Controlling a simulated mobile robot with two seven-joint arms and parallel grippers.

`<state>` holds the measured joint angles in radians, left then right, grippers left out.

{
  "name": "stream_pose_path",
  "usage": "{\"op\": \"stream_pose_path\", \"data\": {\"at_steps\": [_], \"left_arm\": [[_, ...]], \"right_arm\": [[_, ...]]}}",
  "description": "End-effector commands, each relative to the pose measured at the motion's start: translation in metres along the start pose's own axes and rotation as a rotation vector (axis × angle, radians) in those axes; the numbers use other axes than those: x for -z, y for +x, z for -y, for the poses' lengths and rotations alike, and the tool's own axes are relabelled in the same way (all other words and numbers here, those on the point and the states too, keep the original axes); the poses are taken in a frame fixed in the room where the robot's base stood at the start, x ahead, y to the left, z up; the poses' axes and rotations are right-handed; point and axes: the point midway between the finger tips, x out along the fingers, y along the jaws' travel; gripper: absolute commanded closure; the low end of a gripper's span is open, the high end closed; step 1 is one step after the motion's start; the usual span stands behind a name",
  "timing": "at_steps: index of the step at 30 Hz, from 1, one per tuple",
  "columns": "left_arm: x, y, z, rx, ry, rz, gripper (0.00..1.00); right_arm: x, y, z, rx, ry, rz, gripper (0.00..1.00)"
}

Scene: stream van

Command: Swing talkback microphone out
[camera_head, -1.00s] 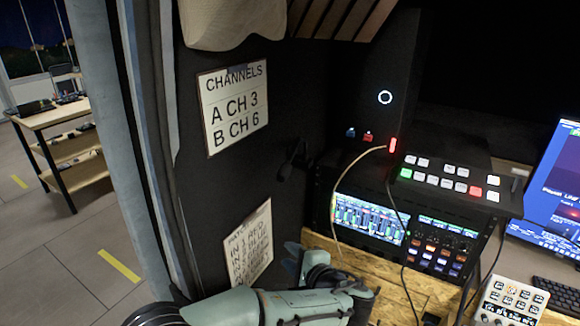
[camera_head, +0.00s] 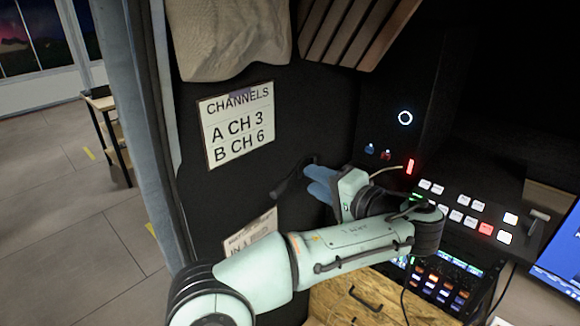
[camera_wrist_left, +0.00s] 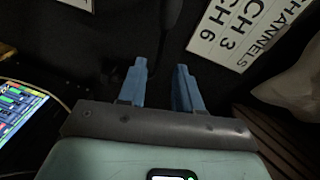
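The talkback microphone (camera_head: 291,180) is a thin dark arm on the black wall, below the channels sign in the head view. It is hard to make out against the wall. My left gripper (camera_head: 313,178) has its blue fingers pointing at the wall, close to the right end of the microphone. In the left wrist view my left gripper (camera_wrist_left: 160,68) has its two fingers apart with nothing clearly held between them. A dark shape just beyond the fingertips may be part of the microphone; contact cannot be told. My right gripper is not in view.
The channels sign (camera_head: 238,125) hangs above left of the gripper, with a second paper (camera_head: 252,236) below. A button panel (camera_head: 470,207) and rack stand at the right, partly behind my left arm. A wooden desk (camera_head: 345,300) lies below.

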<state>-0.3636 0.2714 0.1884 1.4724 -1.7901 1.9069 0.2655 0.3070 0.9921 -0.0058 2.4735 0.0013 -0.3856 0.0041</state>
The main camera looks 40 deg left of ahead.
Motion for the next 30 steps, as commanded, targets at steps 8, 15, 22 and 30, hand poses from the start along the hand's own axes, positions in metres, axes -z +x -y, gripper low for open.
{"op": "stream_pose_path", "data": {"at_steps": [8,15,22,30], "left_arm": [[0.000,0.061,0.002,0.002,0.000,0.005,0.66],[0.001,0.092,0.002,0.001,-0.001,0.001,0.66],[0.000,0.099,0.001,0.000,0.000,-0.001,0.66],[0.001,0.099,0.000,0.000,0.000,-0.001,0.99]], "right_arm": [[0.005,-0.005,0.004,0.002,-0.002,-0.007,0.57],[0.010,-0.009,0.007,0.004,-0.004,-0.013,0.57],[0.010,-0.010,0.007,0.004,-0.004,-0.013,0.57],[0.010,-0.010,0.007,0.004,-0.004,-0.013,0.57]]}}
